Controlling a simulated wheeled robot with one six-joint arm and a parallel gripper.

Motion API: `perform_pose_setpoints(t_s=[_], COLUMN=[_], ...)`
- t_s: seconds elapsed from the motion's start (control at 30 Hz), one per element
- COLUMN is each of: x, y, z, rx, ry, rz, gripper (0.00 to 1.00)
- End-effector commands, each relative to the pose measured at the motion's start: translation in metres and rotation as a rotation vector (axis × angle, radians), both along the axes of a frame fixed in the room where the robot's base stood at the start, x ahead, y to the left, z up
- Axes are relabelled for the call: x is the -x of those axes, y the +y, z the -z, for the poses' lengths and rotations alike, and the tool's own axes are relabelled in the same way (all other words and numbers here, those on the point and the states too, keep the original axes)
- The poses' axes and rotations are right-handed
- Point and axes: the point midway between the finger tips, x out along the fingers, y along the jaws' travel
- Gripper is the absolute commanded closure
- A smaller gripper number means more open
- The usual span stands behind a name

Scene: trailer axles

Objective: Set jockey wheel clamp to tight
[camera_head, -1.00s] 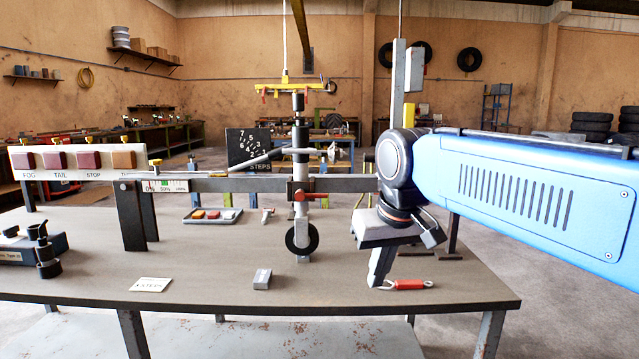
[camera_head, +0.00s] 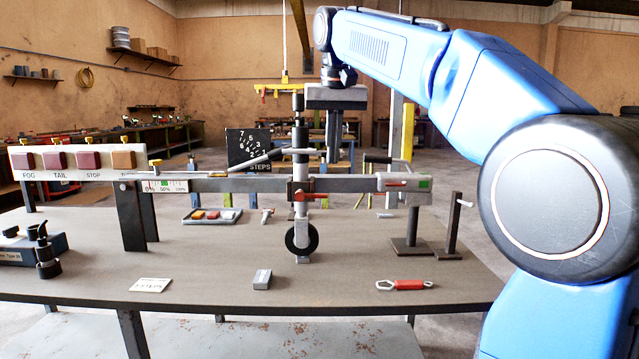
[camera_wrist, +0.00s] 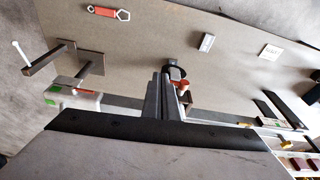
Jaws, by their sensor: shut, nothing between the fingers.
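My gripper (camera_head: 333,160) is shut and empty, pointing down, just right of the column and above the lever in the picture. In the wrist view, my fingers (camera_wrist: 163,78) are together; the red lever (camera_wrist: 181,88) and the wheel (camera_wrist: 177,70) show just right of them, partly hidden.
A red spanner (camera_head: 405,285), a small grey block (camera_head: 262,279) and a paper note (camera_head: 150,285) lie on the bench (camera_head: 210,270). A tray (camera_head: 212,216) stands behind the beam. The coupling end (camera_head: 405,184) and stands are at right.

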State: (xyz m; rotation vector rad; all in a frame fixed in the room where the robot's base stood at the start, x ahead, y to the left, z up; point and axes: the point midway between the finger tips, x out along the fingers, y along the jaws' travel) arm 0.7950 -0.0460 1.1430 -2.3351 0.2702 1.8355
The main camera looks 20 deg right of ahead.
Motion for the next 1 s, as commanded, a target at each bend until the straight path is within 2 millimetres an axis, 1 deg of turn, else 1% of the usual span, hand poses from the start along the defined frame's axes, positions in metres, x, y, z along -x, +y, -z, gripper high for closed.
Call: perform_pose_setpoints(t_s=[0.03, 0.2, 0.4, 0.6, 1.0], x=[-0.011, -0.036, -0.054, -0.060, -0.060], y=[0.002, 0.007, 0.011, 0.012, 0.012], z=[-0.006, -0.025, -0.037, -0.041, -0.039], rx=[0.000, -0.002, -0.004, -0.005, -0.004], ry=[0.005, 0.023, 0.036, 0.041, 0.041], rz=[0.008, 0.038, 0.064, 0.073, 0.073], gripper=[1.00, 1.00, 1.00, 1.00, 1.00])
